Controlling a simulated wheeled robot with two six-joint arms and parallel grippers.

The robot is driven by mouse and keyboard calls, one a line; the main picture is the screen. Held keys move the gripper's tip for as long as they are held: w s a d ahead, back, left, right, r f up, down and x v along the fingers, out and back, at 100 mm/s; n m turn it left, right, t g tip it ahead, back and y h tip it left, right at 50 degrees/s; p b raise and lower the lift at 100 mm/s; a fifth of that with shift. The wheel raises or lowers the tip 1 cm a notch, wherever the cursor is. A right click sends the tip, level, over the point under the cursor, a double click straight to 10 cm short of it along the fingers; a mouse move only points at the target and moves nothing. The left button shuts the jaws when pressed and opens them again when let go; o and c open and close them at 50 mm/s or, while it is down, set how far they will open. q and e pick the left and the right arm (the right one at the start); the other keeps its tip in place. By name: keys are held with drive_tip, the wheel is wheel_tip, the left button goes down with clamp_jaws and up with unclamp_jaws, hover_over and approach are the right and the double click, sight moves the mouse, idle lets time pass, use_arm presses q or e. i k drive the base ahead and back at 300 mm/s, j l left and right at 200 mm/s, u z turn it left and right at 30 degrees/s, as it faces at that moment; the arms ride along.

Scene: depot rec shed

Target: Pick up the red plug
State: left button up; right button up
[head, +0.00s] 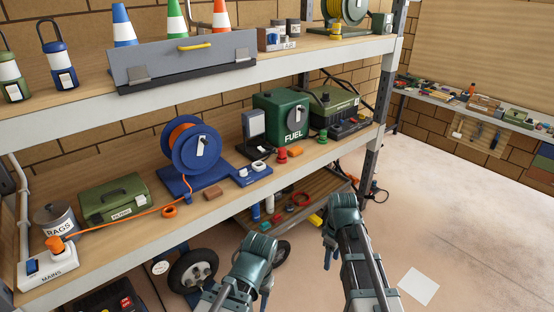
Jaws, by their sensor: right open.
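A small red plug-like piece (282,156) stands on the middle shelf (225,205), in front of the green fuel can (278,118). My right gripper (328,256) is open, low in front of the shelf, below and apart from both red pieces. My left gripper (266,285) is at the bottom centre, also below the shelf; its jaws do not show clearly.
A blue cable reel (192,148) has an orange cord running left to the mains box (46,266). A green toolbox (112,197) and a rags tin (56,222) stand at the left. A lower tray (270,228) holds several small items. The floor to the right is mostly clear.

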sight(282, 151)
drive_tip(key=i+u, duration=0.15)
drive_tip(key=u, duration=0.2)
drive_tip(key=i+l+u, duration=0.15)
drive_tip(key=u, duration=0.2)
drive_tip(key=i+l+u, duration=0.25)
drive_tip(key=i+l, duration=0.15)
drive_tip(key=l, duration=0.2)
drive_tip(key=i+l+u, duration=0.1)
drive_tip(key=l, duration=0.25)
drive_tip(key=i+l+u, duration=0.15)
drive_tip(key=i+l, duration=0.35)
drive_tip(key=l, duration=0.2)
drive_tip(key=i+l, duration=0.15)
drive_tip(key=l, duration=0.2)
drive_tip(key=i+l, duration=0.2)
drive_tip(key=l, duration=0.2)
drive_tip(key=i+l, duration=0.2)
drive_tip(key=l, duration=0.15)
drive_tip(key=i+l, duration=0.2)
drive_tip(key=l, duration=0.2)
drive_tip(key=u, duration=0.05)
